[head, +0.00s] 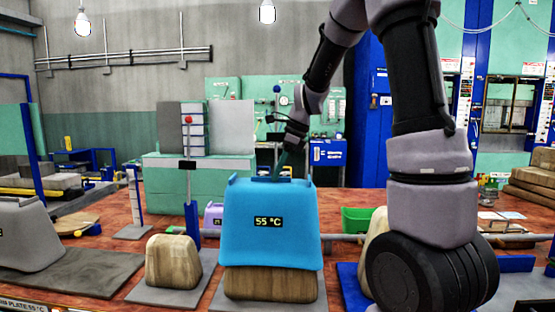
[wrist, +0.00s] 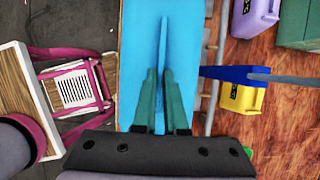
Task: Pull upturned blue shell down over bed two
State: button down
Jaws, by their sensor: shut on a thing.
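The blue shell (head: 270,215), marked 55 °C, stands upright in the head view, its open side down. The block rests on a grey plate (head: 222,298); I see no number marking this as bed two. My gripper (head: 280,172) reaches the shell's top from above. In the wrist view, the green fingers of my gripper (wrist: 160,85) are shut on the thin blue fin along the top of the shell (wrist: 190,30). The inside of the shell is hidden.
A bare wooden block (head: 172,262) stands left of the shell, beside a blue post (head: 192,225). A grey shell (head: 28,235) sits farther left. A green bin (head: 356,220) is behind right. My arm covers much of the right side.

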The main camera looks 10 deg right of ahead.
jog(key=shift+f, duration=4.3)
jog(key=c, duration=0.9)
grip_release()
jog(key=v, duration=1)
jog(key=shift+d+r, duration=0.15)
jog(key=shift+r, duration=0.2)
